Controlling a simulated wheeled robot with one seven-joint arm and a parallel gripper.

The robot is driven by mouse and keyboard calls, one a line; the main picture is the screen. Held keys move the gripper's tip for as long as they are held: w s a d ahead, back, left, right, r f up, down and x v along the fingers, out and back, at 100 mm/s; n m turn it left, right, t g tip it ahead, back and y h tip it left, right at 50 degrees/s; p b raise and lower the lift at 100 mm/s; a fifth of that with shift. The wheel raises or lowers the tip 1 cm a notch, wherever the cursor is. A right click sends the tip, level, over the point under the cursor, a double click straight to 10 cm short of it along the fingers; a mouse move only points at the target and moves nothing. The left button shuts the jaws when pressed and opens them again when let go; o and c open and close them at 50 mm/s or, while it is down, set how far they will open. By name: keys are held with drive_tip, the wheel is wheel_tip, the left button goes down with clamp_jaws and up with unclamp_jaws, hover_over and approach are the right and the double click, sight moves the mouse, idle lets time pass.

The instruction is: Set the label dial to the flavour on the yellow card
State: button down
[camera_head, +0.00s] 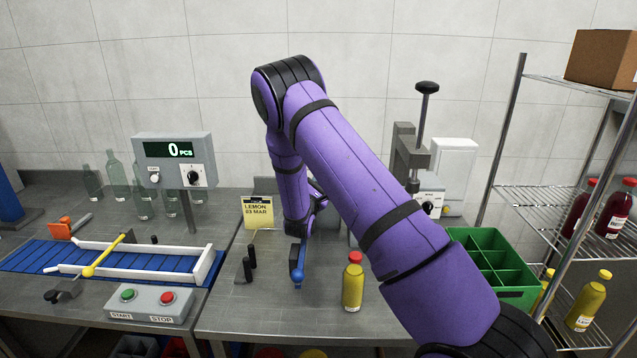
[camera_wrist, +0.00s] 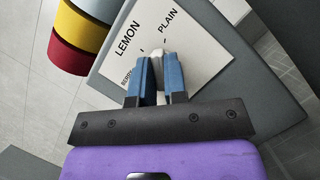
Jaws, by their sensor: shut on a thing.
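The yellow card (camera_head: 258,214) stands behind the bench surface, left of my arm, and reads LEMON, 03 MAR. In the wrist view the label dial's white plate (camera_wrist: 205,50) shows the words LEMON and PLAIN and a third word, partly hidden, that looks like BERRY. My gripper (camera_wrist: 158,72) has its blue fingers closed on the pale dial knob (camera_wrist: 156,57). The fingers cover most of the knob, so I cannot tell which word it points to. In the head view my arm hides the dial.
Red, yellow and grey rolls (camera_wrist: 76,38) sit beside the dial plate. On the bench are a yellow bottle (camera_head: 353,287), a green divided crate (camera_head: 515,292) and a START/STOP box (camera_head: 150,303). A blue conveyor (camera_head: 150,265) lies left; a wire shelf (camera_head: 540,198) stands right.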

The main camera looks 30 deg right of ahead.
drive_tip(key=shift+s+f+n+t+y, duration=0.1)
drive_tip(key=shift+n+t+y, duration=0.6)
drive_tip(key=shift+n, duration=1.25)
drive_tip(key=shift+w+r+n+t+y, duration=0.1)
drive_tip(key=shift+n+t+y, duration=0.6)
drive_tip(key=shift+n, duration=1.3)
drive_tip(key=shift+s+f+n+t+y, duration=0.1)
drive_tip(key=shift+n+t+y, duration=0.2)
drive_tip(key=shift+n+t, duration=1.2)
drive_tip(key=shift+n+g, duration=0.4)
drive_tip(key=shift+n, duration=0.25)
drive_tip(key=c, duration=1.2)
unclamp_jaws()
drive_tip(key=shift+o, duration=0.2)
